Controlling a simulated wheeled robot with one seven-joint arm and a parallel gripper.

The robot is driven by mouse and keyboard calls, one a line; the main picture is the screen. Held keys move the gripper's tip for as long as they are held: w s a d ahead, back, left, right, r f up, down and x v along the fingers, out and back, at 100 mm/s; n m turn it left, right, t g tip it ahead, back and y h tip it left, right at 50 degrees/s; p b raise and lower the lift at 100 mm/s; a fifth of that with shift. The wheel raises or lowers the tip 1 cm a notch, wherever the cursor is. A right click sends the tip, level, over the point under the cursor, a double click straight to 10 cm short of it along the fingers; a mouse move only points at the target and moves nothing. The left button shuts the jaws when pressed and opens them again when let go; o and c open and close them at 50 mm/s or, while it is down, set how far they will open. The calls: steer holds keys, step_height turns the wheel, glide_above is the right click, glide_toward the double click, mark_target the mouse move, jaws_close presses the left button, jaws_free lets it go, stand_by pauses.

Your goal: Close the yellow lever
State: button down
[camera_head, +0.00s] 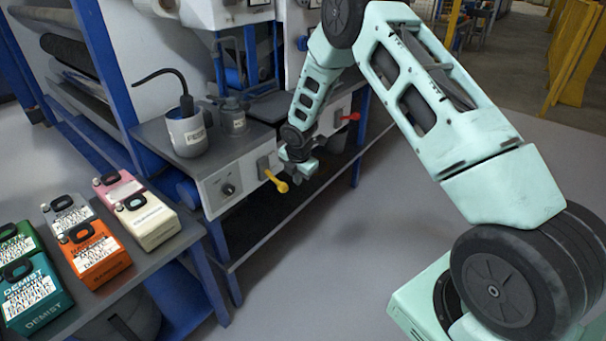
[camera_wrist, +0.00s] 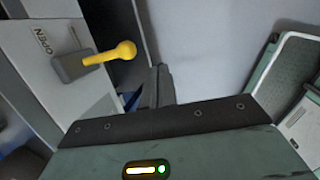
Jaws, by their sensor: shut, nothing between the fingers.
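The yellow lever (camera_head: 276,181) sticks out from the front of a light grey panel on the machine bench and slants down to the right in the head view. In the wrist view the yellow lever (camera_wrist: 108,54) shows its round knob and its grey base, beside a printed word "OPEN". My gripper (camera_head: 299,172) is just right of the lever in the head view, apart from it. In the wrist view my gripper (camera_wrist: 160,84) is shut and empty, below and right of the knob. Its fingers partly hide one another.
A red lever (camera_head: 352,117) is on the panel farther back. A dial (camera_head: 228,188) sits left of the yellow lever. A grey pot (camera_head: 187,132) stands on the bench. Several coloured canisters (camera_head: 95,252) stand on the left table. The floor (camera_head: 330,240) in front is clear.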

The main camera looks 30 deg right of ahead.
steer(key=s+r, duration=0.2)
steer(key=r, duration=0.1)
steer(key=shift+s+d, duration=0.1)
steer(key=shift+s, duration=0.1)
stand_by(0.4)
steer(key=s+a+r+m+g+y, duration=0.1)
steer(key=s+a+r+m, duration=0.3)
steer(key=s+a+r, duration=0.45)
steer(key=s+a+r+m+y, duration=0.1)
steer(key=s+a+r+m, duration=0.35)
steer(key=a, duration=0.65)
steer(key=s+a+r+m, duration=0.1)
steer(key=s+r+m, duration=0.1)
steer(key=s, duration=0.6)
steer(key=s+a+r+m+g+p, duration=0.1)
steer(key=s+r, duration=0.3)
steer(key=s, duration=0.4)
steer(key=s+a+r+m+g, duration=0.1)
steer(key=s+a+r+m, duration=0.1)
steer(key=s, duration=0.7)
steer(key=shift+a+r+m, duration=0.35)
steer(key=shift+a+r, duration=0.15)
steer(key=shift+a, duration=0.15)
